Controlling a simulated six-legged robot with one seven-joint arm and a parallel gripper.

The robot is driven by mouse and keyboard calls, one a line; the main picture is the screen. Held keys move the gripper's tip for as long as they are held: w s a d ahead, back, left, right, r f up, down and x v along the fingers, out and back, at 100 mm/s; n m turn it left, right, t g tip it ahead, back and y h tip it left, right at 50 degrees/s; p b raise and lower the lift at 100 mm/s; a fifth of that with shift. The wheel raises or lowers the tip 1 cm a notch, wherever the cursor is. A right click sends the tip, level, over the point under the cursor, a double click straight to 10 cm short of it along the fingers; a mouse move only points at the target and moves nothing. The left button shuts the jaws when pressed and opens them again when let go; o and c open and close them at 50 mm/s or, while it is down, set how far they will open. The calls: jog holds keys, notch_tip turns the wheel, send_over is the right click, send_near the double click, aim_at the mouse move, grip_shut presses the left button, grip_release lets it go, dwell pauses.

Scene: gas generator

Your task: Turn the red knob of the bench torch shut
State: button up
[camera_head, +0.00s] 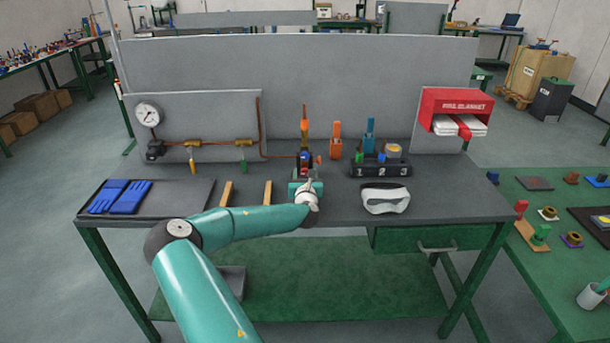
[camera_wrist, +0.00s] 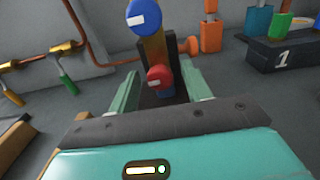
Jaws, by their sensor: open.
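The bench torch (camera_head: 304,142) stands upright near the middle of the bench, with an orange flame-like tip at its top in the head view. In the wrist view its red knob (camera_wrist: 159,78) faces me, with a pale bar marked on it. A blue knob (camera_wrist: 143,17) sits higher on the torch body. My gripper (camera_wrist: 158,90) is open, with one teal finger to each side of the red knob. I cannot tell whether either finger touches it. In the head view my gripper (camera_head: 304,189) is in front of the torch and hides its lower part.
A copper pipe with a gauge (camera_head: 148,114) and valves runs along the left panel. Blue gloves (camera_head: 120,197) lie at left, white goggles (camera_head: 386,199) at right. Behind the goggles is a numbered holder (camera_head: 380,168). A red fire blanket box (camera_head: 456,104) hangs at right.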

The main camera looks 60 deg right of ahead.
jog(key=shift+w+d, duration=0.15)
jog(key=c, duration=0.9)
jog(key=shift+c, duration=0.2)
